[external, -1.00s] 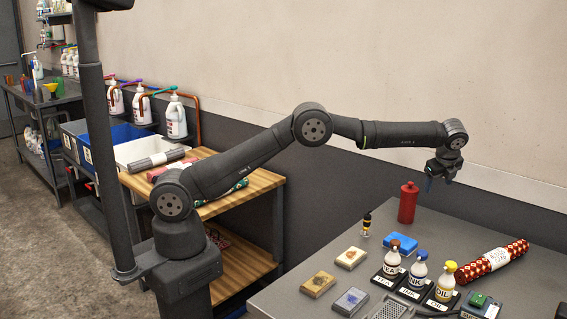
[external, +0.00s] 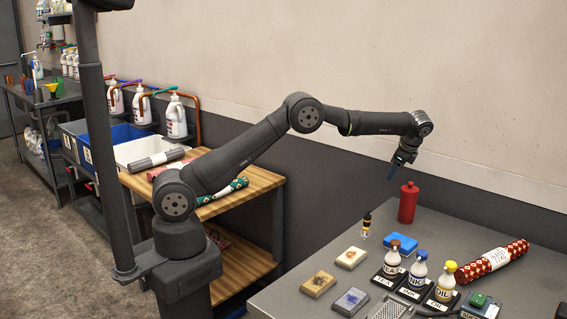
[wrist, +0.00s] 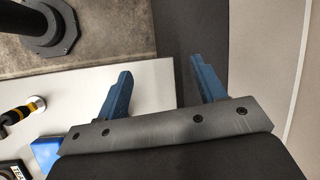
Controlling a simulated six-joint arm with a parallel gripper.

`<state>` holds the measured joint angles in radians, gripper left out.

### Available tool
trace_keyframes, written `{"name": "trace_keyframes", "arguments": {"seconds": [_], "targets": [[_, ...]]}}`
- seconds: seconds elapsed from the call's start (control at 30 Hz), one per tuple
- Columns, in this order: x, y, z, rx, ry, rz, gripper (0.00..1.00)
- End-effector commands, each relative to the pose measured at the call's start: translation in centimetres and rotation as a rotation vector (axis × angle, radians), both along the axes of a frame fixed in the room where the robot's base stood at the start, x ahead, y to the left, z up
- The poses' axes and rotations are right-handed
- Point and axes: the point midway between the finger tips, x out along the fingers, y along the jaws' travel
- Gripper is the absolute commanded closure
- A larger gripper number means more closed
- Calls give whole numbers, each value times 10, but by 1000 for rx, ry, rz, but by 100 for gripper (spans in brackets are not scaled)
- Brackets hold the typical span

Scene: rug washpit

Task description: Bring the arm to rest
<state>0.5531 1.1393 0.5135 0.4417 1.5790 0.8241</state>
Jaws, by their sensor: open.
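My gripper (external: 393,174) is in the air above the far left edge of the grey table, up and to the left of the red bottle (external: 408,203). In the wrist view my gripper (wrist: 162,82) shows its two blue fingers spread apart with nothing between them. My arm reaches out from its base, bent at the elbow. Nothing touches the fingers.
The grey table (external: 455,222) holds a yellow-and-black tool (external: 366,225), a blue block (external: 400,242), labelled bottles (external: 418,275), sponges (external: 351,258) and a red patterned roll (external: 492,262). A wooden bench (external: 258,182) stands left. The wall is behind.

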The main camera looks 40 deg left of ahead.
Motion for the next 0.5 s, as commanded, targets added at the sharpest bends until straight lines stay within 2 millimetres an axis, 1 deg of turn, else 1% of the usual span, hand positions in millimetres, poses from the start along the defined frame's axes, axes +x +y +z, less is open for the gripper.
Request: {"name": "trace_keyframes", "arguments": {"seconds": [0.03, 0.2, 0.33, 0.5], "targets": [[2, 8, -3, 0, 1, 13, 37], [5, 25, -10, 1, 1, 41, 37], [6, 30, -12, 0, 0, 49, 37], [7, 31, -13, 0, 0, 51, 37]]}}
